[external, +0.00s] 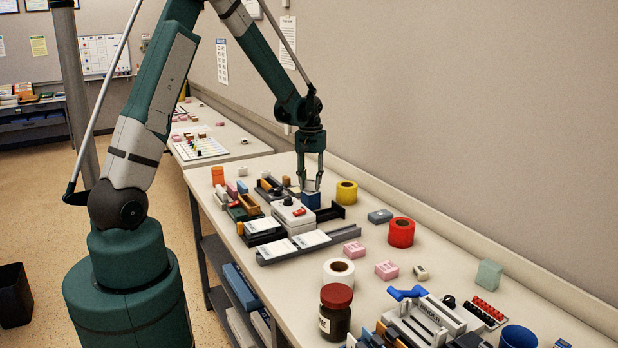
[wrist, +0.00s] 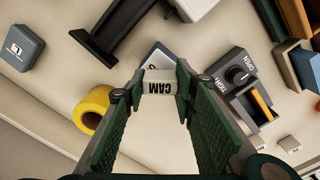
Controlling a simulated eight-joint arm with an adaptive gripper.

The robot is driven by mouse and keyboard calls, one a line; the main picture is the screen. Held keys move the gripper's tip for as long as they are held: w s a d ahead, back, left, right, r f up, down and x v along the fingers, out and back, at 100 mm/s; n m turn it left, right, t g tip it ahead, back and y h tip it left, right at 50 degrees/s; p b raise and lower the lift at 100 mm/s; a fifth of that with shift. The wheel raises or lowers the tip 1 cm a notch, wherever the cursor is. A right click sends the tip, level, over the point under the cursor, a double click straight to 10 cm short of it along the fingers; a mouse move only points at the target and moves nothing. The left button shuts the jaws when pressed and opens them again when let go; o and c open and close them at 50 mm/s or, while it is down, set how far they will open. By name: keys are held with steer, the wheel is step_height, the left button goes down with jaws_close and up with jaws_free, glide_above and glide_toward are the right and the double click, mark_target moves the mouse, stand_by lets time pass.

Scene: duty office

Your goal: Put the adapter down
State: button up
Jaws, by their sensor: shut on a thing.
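My gripper (external: 311,186) points straight down over the back of the work table. In the wrist view its fingers (wrist: 160,86) are shut on a small pale block marked CAM (wrist: 160,82); I take it to be the adapter, though no label says so. A blue block (external: 311,200) stands directly below the fingertips in the external view. Part of a blue and white thing (wrist: 157,55) shows just past the held block in the wrist view. I cannot tell whether the held block touches it.
A yellow tape roll (external: 346,193) and a black open holder (external: 330,213) stand close by. A white device with a red part (external: 293,217) is in front. The table's back strip toward the wall is mostly clear.

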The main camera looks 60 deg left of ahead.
mark_target(311, 181)
steer(key=shift+f, duration=0.1)
steer(key=o, duration=0.8)
steer(key=shift+c, duration=0.2)
step_height(311, 181, up, 12)
stand_by(0.4)
stand_by(0.6)
steer(key=shift+d+r, duration=0.1)
steer(key=shift+r, duration=0.15)
